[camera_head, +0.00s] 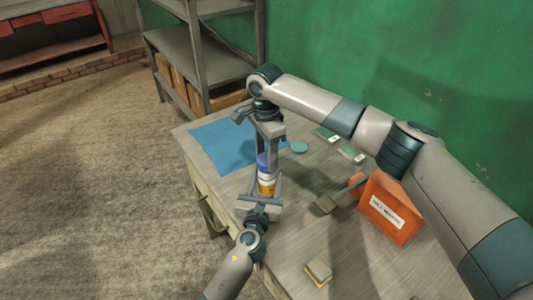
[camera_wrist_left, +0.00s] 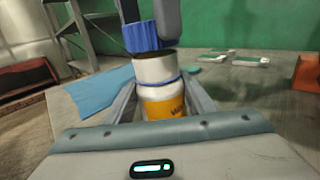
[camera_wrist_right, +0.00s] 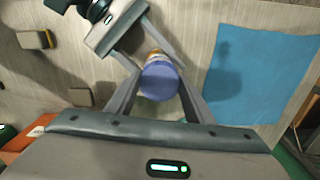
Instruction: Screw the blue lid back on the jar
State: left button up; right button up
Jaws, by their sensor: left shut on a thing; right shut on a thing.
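The jar (camera_head: 266,187), white with an orange label, stands upright over the table in the head view. My left gripper (camera_head: 264,190) is shut on it from the near side; the left wrist view shows the fingers on both sides of the jar (camera_wrist_left: 160,95). The ribbed blue lid (camera_wrist_left: 142,37) is just above the jar's mouth, a little to its left and slightly tilted in that view. My right gripper (camera_head: 265,157) comes from above and is shut on the lid, which also shows between its fingers in the right wrist view (camera_wrist_right: 160,81). The dark jar mouth shows below the lid.
A blue mat (camera_head: 222,146) lies on the table (camera_head: 290,235) at the left. An orange box (camera_head: 390,208), a dark block (camera_head: 323,204) and a sponge (camera_head: 318,271) are on the right and front. A green disc (camera_head: 299,147) and small cases (camera_head: 350,153) lie behind, near the green wall.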

aim_at(267, 179)
jog(key=shift+f, duration=0.1)
dwell(0.4)
jog(key=shift+f, duration=0.8)
jog(key=shift+f, duration=0.55)
dwell(0.4)
